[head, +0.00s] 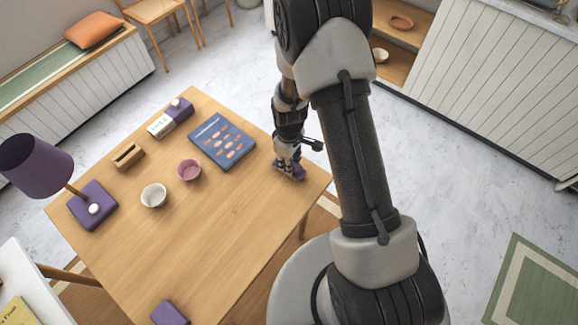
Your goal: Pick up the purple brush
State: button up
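My gripper (287,165) points down at the right part of the wooden table (225,215), close to the table's right edge. A small purple thing (297,176), which looks like the purple brush, lies at the fingertips, partly hidden by them. The fingers are too small in the head view to tell whether they are open or closed on it. Whether it touches the table is also unclear.
Left of my gripper lie a blue book (222,141), a pink bowl (189,170) and a white bowl (153,195). A purple lamp (36,165), wooden holder (128,156) and purple block (168,313) stand farther off. The table's centre front is clear.

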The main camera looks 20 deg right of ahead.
jog(key=shift+r, duration=0.15)
grip_shut()
notch_tip(320, 180, up, 20)
jog(key=p, duration=0.5)
jog(key=shift+o, duration=2.2)
grip_release()
jog(key=c, duration=0.4)
